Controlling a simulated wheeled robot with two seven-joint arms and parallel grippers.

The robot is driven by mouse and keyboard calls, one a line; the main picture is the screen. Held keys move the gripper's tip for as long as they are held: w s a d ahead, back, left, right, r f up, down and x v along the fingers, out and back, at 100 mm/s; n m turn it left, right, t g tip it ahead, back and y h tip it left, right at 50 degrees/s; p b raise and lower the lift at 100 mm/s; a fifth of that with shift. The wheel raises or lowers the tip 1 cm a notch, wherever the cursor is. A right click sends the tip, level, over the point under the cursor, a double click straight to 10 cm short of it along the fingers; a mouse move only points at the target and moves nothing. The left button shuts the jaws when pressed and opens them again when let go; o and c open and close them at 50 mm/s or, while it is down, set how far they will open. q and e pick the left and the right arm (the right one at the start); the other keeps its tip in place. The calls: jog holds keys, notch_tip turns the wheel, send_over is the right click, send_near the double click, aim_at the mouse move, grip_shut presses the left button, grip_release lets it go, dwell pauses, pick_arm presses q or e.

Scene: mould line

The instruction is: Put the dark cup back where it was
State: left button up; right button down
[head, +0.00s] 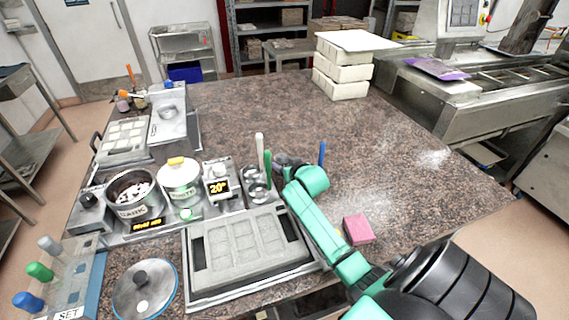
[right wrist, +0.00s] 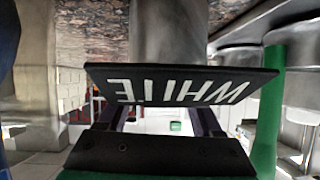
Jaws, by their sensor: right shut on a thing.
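My right gripper (head: 287,172) is at the back right of the metal station, beside the small round wells. In the right wrist view the jaws (right wrist: 160,122) are shut at a black plate (right wrist: 180,86) with upside-down lettering that seems to read WHITE. A grey metal cup (right wrist: 165,35) is behind that plate. No dark label shows on it. In the head view the cup (head: 283,160) is partly hidden by my gripper; whether it rests on anything cannot be told. Two wells (head: 255,173) are just to its left. My left gripper is not in view.
A pot marked DARK (head: 149,210), a white-filled pot (head: 179,186) and a 20° display (head: 218,187) stand left. Upright white (head: 259,147), green (head: 268,168) and blue (head: 322,152) handles are close to my gripper. A mould tray (head: 205,293) lies in front.

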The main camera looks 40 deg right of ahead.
jog(key=shift+w, duration=0.1)
jog(key=shift+c, duration=0.2)
grip_release()
jog(key=shift+f, duration=0.1)
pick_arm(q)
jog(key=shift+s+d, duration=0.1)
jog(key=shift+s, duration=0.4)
pick_arm(e)
jog(key=v, duration=1.2)
jog(key=shift+b, duration=0.4)
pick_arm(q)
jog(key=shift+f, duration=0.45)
